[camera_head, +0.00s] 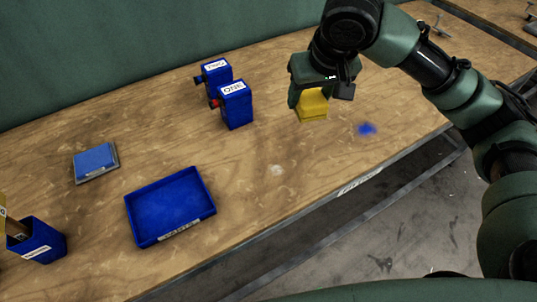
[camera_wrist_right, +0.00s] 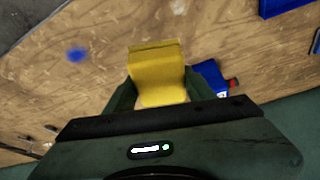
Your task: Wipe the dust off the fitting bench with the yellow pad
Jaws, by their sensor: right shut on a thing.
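The yellow pad (camera_head: 312,106) is held in my right gripper (camera_head: 318,92), at or just above the wooden bench (camera_head: 275,205); I cannot tell whether it touches. In the right wrist view the pad (camera_wrist_right: 158,72) sits between the two fingers of the right gripper (camera_wrist_right: 157,95). A blue dust patch (camera_head: 366,129) lies on the bench just right of the pad. It also shows in the right wrist view (camera_wrist_right: 77,54), left of the pad. A faint pale mark (camera_head: 277,170) is on the bench nearer the front. My left gripper is not seen.
Two blue boxes, one labelled ONE (camera_head: 236,104) and one behind it (camera_head: 216,72), stand left of the pad. An empty blue tray (camera_head: 139,220), a blue-topped flat block (camera_head: 95,161) and a blue holder (camera_head: 40,243) are further left. The bench's front edge is near the dust.

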